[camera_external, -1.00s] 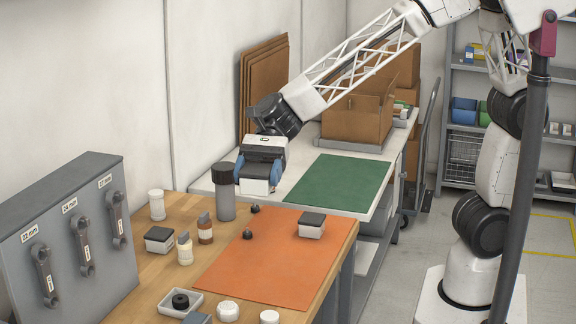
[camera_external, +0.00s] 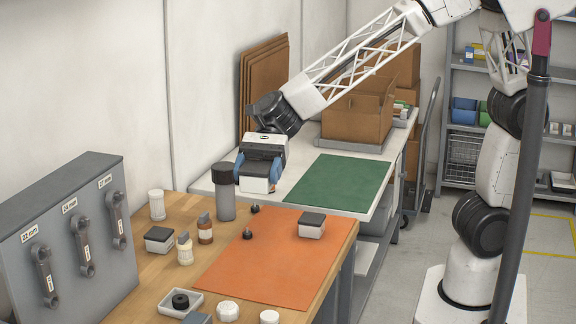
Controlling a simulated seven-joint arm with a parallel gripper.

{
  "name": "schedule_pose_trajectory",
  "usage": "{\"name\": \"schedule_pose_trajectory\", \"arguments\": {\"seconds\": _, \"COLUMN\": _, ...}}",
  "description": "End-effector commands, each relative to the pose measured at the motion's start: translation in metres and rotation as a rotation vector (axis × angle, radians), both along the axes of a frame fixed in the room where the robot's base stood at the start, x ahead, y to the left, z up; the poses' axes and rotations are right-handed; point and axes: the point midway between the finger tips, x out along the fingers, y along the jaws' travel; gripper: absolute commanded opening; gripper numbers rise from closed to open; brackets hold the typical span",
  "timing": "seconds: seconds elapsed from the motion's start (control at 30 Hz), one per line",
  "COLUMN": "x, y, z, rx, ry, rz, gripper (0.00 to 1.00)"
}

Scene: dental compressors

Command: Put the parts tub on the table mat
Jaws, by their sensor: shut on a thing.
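My gripper (camera_external: 258,173) is shut on a small white parts tub (camera_external: 256,185) with a dark lid. Its blue fingers are on the tub's sides. It is held just right of a tall grey bottle, by the seam between the wooden table and the white bench; its exact height is hard to tell. An orange mat (camera_external: 270,275) lies on the wooden table, and a green mat (camera_external: 340,184) lies on the white bench behind. I cannot tell by name which is the table mat. A similar dark-lidded tub (camera_external: 311,227) stands on the orange mat's far right part.
The grey bottle (camera_external: 225,195) stands close to the held tub. The green mat is clear.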

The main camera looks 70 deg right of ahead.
Motion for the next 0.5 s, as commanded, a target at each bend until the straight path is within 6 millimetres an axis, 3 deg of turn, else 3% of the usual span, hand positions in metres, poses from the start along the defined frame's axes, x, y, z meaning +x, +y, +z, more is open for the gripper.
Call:
{"name": "schedule_pose_trajectory", "arguments": {"seconds": 0.27, "x": 0.01, "y": -0.013, "z": -0.006, "rx": 0.001, "ry": 0.001, "rz": -0.025, "gripper": 0.42}}
{"name": "schedule_pose_trajectory", "arguments": {"seconds": 0.5, "x": 0.033, "y": -0.046, "z": -0.022, "rx": 0.003, "ry": 0.004, "rz": -0.084, "gripper": 0.42}}
